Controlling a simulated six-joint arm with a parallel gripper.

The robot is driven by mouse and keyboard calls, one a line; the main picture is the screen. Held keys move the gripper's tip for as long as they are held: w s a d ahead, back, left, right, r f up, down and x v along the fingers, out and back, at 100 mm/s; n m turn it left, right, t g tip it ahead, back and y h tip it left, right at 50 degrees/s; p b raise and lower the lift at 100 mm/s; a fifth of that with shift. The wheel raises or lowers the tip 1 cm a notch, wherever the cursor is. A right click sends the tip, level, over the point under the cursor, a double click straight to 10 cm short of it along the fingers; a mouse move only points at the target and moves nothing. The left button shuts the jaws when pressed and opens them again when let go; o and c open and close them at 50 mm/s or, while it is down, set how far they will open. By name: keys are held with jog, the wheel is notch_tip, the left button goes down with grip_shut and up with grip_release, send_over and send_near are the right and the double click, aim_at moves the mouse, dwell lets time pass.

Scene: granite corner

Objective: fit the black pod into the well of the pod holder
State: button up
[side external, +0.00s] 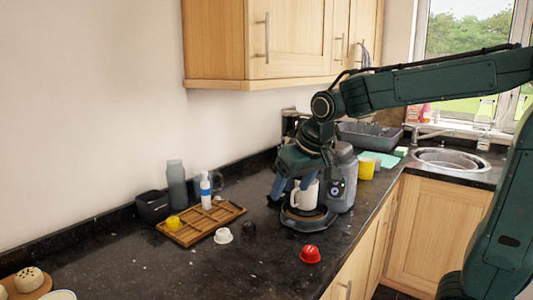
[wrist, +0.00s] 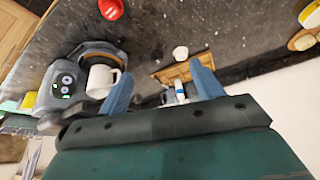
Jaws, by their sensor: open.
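The black pod (side external: 249,228) sits on the dark counter in the side view, between a white pod and the coffee machine; it is hard to make out against the stone. The wooden tray with compartments (side external: 198,228), which looks like the pod holder, lies to its left and holds a yellow pod (side external: 173,222). I cannot pick out a separate well. The tray also shows in the wrist view (wrist: 172,74), partly behind my fingers. My gripper (side external: 291,190) is open and empty, above the counter near the white mug. Its blue fingers are spread in the wrist view (wrist: 160,72).
A white mug (side external: 304,195) stands at the coffee machine (side external: 343,180), close to my gripper. A white pod (side external: 223,236) and red pod (side external: 310,254) lie on the counter. A bottle (side external: 205,192), grey canister (side external: 176,183) and black box (side external: 152,206) stand near the tray.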

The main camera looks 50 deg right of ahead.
jog(key=w+d+f+m, duration=0.1)
jog(key=w+d+f, duration=0.1)
jog(key=w, duration=0.3)
jog(key=w+d+f+m+h, duration=0.1)
jog(key=w+d+f, duration=0.1)
jog(key=w+f, duration=0.2)
jog(key=w+d+f+m, duration=0.1)
jog(key=w+d+f, duration=0.1)
jog(key=w, duration=0.5)
jog(key=shift+d+f+g, duration=0.15)
jog(key=shift+f+g, duration=0.25)
jog(key=shift+f, duration=0.1)
send_over(249, 223)
jog(key=s+a, duration=0.2)
jog(key=shift+s+d+f, duration=0.1)
jog(key=shift+d+f, duration=0.05)
jog(key=shift+f, duration=1.8)
jog(key=shift+s+d+f, duration=0.1)
jog(key=shift+f, duration=1.8)
jog(key=shift+f, duration=0.1)
jog(key=shift+x, duration=2.5)
jog(key=shift+d, duration=0.1)
